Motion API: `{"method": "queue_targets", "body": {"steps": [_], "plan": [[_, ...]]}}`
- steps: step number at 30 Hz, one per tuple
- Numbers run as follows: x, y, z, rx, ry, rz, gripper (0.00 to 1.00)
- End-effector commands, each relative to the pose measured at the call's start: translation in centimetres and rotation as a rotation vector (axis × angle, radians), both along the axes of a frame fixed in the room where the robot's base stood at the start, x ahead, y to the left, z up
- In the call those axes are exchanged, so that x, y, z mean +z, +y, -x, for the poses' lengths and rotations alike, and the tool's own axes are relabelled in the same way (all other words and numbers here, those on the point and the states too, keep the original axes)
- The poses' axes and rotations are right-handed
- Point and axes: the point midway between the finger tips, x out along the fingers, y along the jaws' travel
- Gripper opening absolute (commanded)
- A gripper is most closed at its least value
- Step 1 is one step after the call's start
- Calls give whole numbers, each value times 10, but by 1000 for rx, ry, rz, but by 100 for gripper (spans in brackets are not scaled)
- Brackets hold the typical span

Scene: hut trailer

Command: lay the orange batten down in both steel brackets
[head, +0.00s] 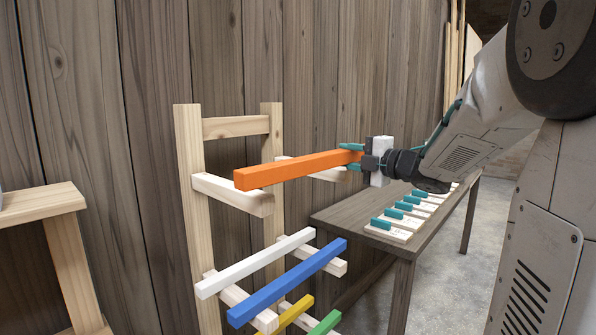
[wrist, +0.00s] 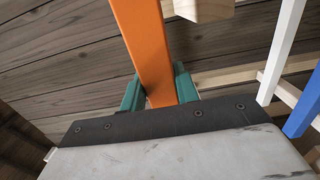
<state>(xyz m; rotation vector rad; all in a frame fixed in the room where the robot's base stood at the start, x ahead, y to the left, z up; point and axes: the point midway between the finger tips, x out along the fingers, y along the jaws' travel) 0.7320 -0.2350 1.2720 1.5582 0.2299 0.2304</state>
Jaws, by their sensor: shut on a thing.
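The orange batten (head: 290,169) is held nearly level, its near end at the left over the front upper arm of a wooden rack. I cannot tell whether it touches that arm. My gripper (head: 352,156) is shut on the batten's right end, one teal finger on each side. In the wrist view the batten (wrist: 148,45) runs up and away from between the teal fingers of my gripper (wrist: 158,92). I cannot make out any steel brackets for certain in either view.
The rack's upper arms (head: 233,194) are bare pale wood. Its lower arms carry a white batten (head: 255,262), a blue batten (head: 287,283), a yellow one (head: 296,314) and a green one (head: 325,323). A dark bench (head: 345,214) on the right holds several pale plates with teal pieces (head: 388,232).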

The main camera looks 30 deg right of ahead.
Motion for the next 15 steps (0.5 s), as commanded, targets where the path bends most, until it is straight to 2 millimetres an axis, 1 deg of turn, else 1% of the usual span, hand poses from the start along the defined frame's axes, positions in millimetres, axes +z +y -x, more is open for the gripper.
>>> {"method": "queue_targets", "body": {"steps": [15], "plan": [[0,-13,40,-1,0,0,3]]}}
